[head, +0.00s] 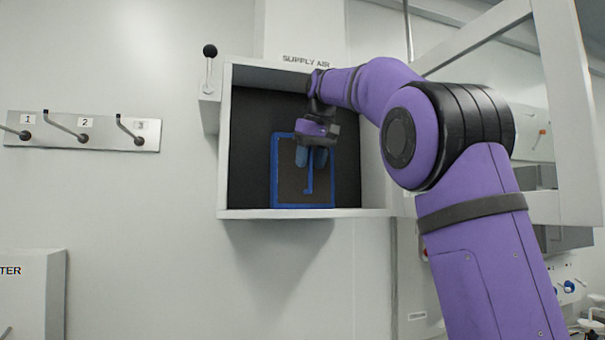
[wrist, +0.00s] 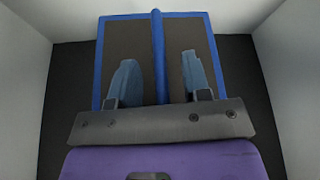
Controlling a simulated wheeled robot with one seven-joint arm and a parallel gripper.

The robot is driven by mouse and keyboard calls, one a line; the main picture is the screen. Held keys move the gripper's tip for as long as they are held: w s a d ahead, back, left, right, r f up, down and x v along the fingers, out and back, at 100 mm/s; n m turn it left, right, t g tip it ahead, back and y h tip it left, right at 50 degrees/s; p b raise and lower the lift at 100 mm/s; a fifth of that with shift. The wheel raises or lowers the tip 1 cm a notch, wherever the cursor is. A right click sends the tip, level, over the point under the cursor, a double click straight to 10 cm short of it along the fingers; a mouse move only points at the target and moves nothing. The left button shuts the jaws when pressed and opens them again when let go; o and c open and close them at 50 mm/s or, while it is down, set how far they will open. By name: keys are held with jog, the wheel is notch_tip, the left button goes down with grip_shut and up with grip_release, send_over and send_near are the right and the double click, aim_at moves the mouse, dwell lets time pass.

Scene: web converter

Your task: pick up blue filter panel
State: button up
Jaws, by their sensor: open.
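The blue filter panel (head: 290,186) stands upright inside the open supply air box, against its dark back. It has a blue frame, a dark grey-brown face and a blue bar down its middle. My gripper (head: 311,158) is in front of the panel's upper part in the head view. In the wrist view the panel (wrist: 128,62) fills the top middle, and my gripper's two blue-grey fingers (wrist: 157,75) are spread on either side of the central bar. The fingers are open, with the bar between them and not gripped. How far the fingertips are from the panel's face is unclear.
The supply air box (head: 290,214) has white walls close around the panel. A black-knobbed lever (head: 209,70) stands at its left. A rail with numbered hooks (head: 82,131) is on the left wall. A white frame (head: 570,110) stands at right.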

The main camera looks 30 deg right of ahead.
grip_shut()
